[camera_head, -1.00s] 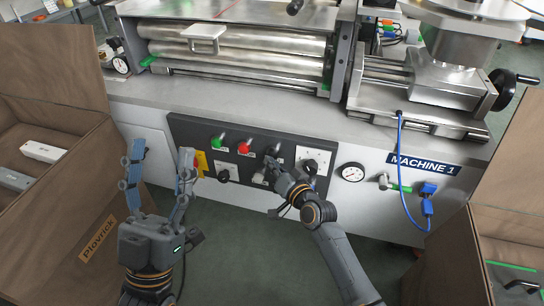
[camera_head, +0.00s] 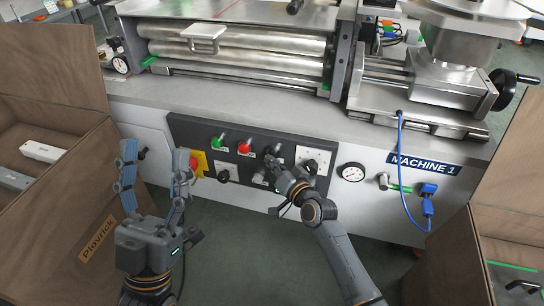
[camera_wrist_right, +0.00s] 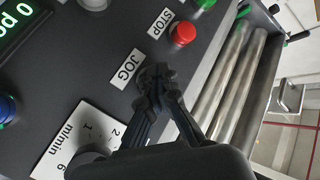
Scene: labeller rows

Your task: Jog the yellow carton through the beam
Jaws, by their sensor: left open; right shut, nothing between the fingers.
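No yellow carton and no beam can be made out in these views. My right gripper (camera_head: 270,161) is shut and empty, with its fingertips at the dark control panel (camera_head: 232,190). In the right wrist view the fingertips (camera_wrist_right: 155,74) are beside the JOG label (camera_wrist_right: 126,69) and cover the spot next to it. Whether they touch a button there I cannot tell. The red STOP button (camera_wrist_right: 183,34) is just beyond them. My left gripper (camera_head: 155,160) is open and empty, in front of the machine, left of the panel.
A red-on-yellow button (camera_head: 196,164) and a green button (camera_head: 218,142) are on the panel. Metal rollers (camera_head: 235,50) lie above it. A brown crate (camera_head: 92,165) stands at left, another (camera_head: 455,262) at right. A blue cable (camera_head: 400,150) hangs at right.

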